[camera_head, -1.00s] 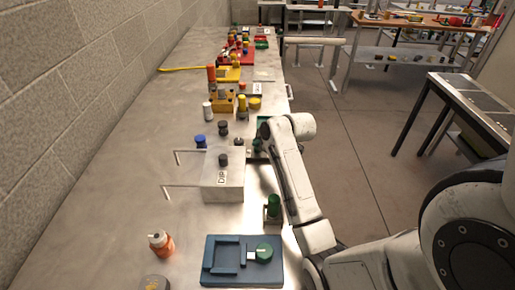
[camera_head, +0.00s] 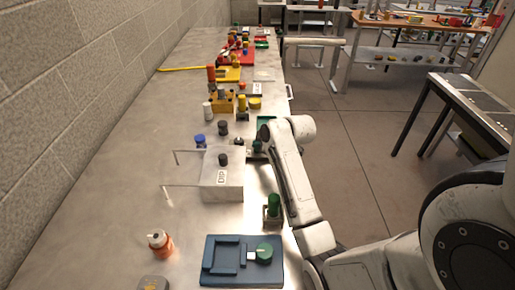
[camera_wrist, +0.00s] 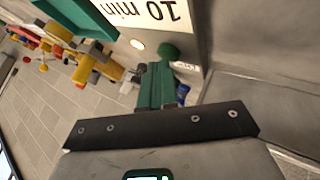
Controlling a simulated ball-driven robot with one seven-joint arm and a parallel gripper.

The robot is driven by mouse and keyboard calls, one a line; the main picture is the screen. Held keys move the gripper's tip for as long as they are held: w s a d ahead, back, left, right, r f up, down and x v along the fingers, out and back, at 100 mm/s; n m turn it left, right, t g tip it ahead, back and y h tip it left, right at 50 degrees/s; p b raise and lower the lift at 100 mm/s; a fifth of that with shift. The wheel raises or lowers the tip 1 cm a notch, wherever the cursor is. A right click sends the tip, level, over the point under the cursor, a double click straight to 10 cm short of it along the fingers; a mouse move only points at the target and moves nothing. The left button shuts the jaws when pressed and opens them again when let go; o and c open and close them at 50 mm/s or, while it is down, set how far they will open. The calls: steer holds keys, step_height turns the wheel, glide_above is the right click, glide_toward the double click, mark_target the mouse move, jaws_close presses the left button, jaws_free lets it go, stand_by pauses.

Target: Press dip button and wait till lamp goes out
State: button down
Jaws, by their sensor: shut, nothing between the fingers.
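In the head view a pale metal box labelled DIP (camera_head: 222,190) stands on the bench, with a dark round button (camera_head: 223,159) on its top. My arm reaches over the bench edge just right of and behind this box, and hides most of my gripper there. In the wrist view my gripper (camera_wrist: 156,86) shows as shut, narrow green fingers beyond a dark bar, with nothing between them. A dark green knob-like thing (camera_wrist: 168,50) is close beyond the fingertips; I cannot tell whether they touch. A bright pale oval (camera_wrist: 137,44), like a lit lamp, sits beside an upside-down "10 min" label (camera_wrist: 150,10).
Two thin rods stick out left of the box. A green-topped post (camera_head: 273,205), a blue plate (camera_head: 218,278) and an orange bottle (camera_head: 160,243) stand nearer. Coloured parts crowd the bench farther back. The wall borders the left; open floor lies right.

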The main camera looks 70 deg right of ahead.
steer(key=shift+r+p, duration=0.85)
steer(key=shift+r, duration=0.05)
step_height(320, 180, up, 5)
steer(key=p, duration=0.4)
stand_by(1.0)
